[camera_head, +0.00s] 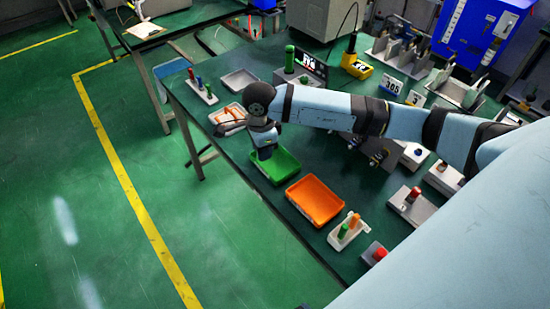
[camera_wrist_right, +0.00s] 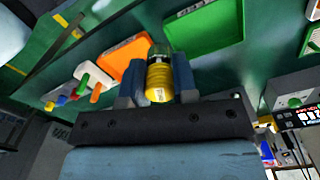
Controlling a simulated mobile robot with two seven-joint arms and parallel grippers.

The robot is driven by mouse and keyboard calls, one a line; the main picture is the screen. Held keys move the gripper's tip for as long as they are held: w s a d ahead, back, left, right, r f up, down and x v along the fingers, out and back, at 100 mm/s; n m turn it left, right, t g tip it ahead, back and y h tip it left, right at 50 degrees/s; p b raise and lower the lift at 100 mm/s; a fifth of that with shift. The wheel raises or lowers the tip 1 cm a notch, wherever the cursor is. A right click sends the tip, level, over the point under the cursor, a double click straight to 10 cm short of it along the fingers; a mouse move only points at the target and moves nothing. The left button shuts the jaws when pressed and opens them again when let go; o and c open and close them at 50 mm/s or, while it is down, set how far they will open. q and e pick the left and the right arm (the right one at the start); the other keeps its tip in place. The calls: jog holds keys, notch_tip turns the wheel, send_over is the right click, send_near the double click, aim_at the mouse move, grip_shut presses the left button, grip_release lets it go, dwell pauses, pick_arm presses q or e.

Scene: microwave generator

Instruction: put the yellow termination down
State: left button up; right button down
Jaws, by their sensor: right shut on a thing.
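The yellow termination (camera_wrist_right: 158,80) is a ribbed yellow cylinder with a darker metallic end. My right gripper (camera_wrist_right: 155,84) is shut on it, with one finger on each side. In the head view my right gripper (camera_head: 265,151) is above the far left part of the green tray (camera_head: 287,162), and its arm hides the termination there. The green tray also shows in the wrist view (camera_wrist_right: 205,28), beyond and to the right of the termination. I cannot tell the height of the termination above the table. My left gripper is not in view.
An orange tray (camera_head: 315,202) lies nearer on the dark green table (camera_head: 258,188). A white tray with orange items (camera_head: 229,120) and a grey tray (camera_head: 240,82) lie farther back. Small stands with coloured parts (camera_head: 347,232) and (camera_head: 202,91) flank the trays. Instruments crowd the right side.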

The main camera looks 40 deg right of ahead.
jog(key=w+d+r+m+b, duration=0.1)
jog(key=w+d+m+b, duration=0.25)
jog(key=m, duration=0.85)
notch_tip(320, 180, up, 2)
jog(key=r+m+b, duration=0.1)
jog(key=m+b, duration=0.5)
jog(key=m, duration=1.4)
send_over(275, 164)
notch_tip(275, 164, down, 14)
jog(key=shift+f, duration=2.8)
pick_arm(q)
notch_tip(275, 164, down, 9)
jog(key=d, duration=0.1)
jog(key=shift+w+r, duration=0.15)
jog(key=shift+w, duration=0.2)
jog(key=shift+b, duration=0.3)
